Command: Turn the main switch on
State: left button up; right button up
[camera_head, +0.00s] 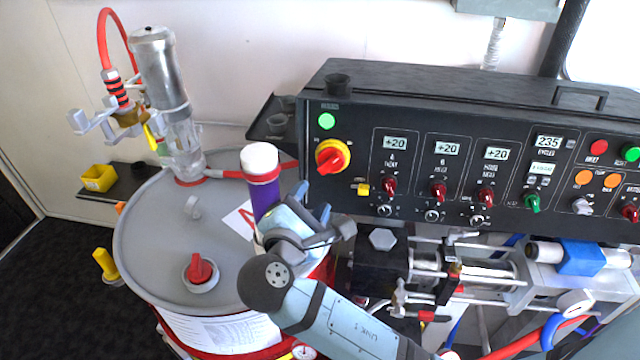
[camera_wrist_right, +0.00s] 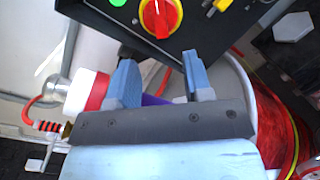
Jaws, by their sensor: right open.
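The main switch (camera_head: 332,157) is a red rotary knob on a yellow round plate at the left end of the black control panel (camera_head: 360,215). It also shows at the top of the right wrist view (camera_wrist_right: 160,14), beyond the fingertips. Its red handle looks tilted in the head view. My right gripper (camera_head: 313,202) is below and a little left of the switch, apart from it. In the right wrist view its two blue fingers (camera_wrist_right: 158,60) are spread with nothing gripped between them. My left gripper is not in view.
A green lamp (camera_head: 326,121) glows above the switch, and a yellow key-like part (camera_head: 361,189) sits below right. A grey drum (camera_head: 150,250) with a purple cylinder (camera_head: 264,190) stands left, close to my right gripper. Pump parts (camera_head: 465,265) lie below the panel.

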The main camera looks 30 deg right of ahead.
jog(key=shift+v, duration=2.2)
